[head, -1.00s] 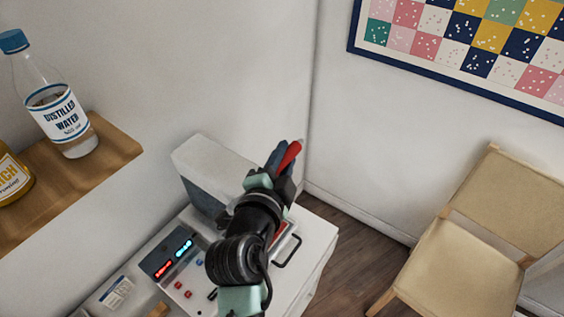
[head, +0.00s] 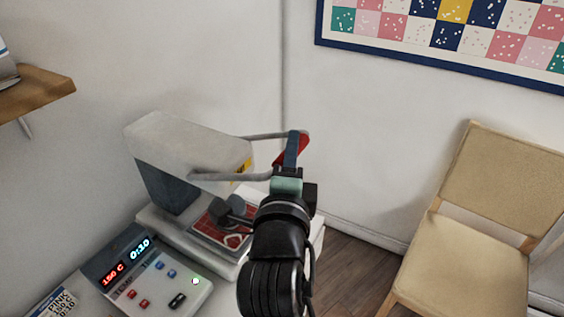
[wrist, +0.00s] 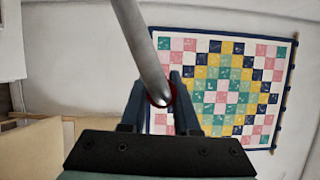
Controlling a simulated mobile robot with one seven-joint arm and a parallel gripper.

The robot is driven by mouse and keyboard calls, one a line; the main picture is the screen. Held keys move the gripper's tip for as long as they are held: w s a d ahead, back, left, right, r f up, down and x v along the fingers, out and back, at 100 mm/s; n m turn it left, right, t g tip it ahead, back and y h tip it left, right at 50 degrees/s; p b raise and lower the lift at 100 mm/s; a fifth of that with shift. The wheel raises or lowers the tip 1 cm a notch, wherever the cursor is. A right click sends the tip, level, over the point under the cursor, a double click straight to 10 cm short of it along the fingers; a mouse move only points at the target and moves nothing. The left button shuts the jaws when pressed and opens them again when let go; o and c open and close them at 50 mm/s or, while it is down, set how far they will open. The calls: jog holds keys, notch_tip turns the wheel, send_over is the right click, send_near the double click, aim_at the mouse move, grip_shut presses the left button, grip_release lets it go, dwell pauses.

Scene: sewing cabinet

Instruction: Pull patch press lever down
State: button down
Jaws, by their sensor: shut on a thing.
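The patch press has a pale grey box-shaped head (head: 190,145) over a low white base. Its lever (head: 235,177) has two grey side arms reaching right from the head to a red handle (head: 281,155), roughly level in the head view. My gripper (head: 295,148) is shut on the red handle, with the fingers partly hiding it. In the wrist view, a grey lever arm (wrist: 142,55) runs down to the fingers (wrist: 161,90), and a little red shows between them. A red patterned patch (head: 232,240) lies on the base below, partly hidden by dark parts.
The control panel (head: 150,285) shows 150 C and 0:10. A wooden shelf (head: 40,92) juts out at upper left. A beige chair (head: 480,225) stands at right, and a quilt picture (head: 430,35) hangs on the wall. The floor between the press and chair is clear.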

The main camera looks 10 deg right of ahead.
notch_tip(320, 180, down, 10)
jog(key=d+m+t+h+b, duration=0.1)
jog(key=m+b, duration=0.3)
jog(key=b, duration=1.1)
jog(key=shift+s+r+m+t, duration=0.15)
jog(key=shift+s+m+t, duration=0.15)
jog(key=shift+s+m, duration=0.1)
jog(key=shift+d+b, duration=0.1)
jog(key=shift+b, duration=0.25)
jog(key=c, duration=0.7)
grip_release()
jog(key=shift+o, duration=0.2)
jog(key=shift+s, duration=0.1)
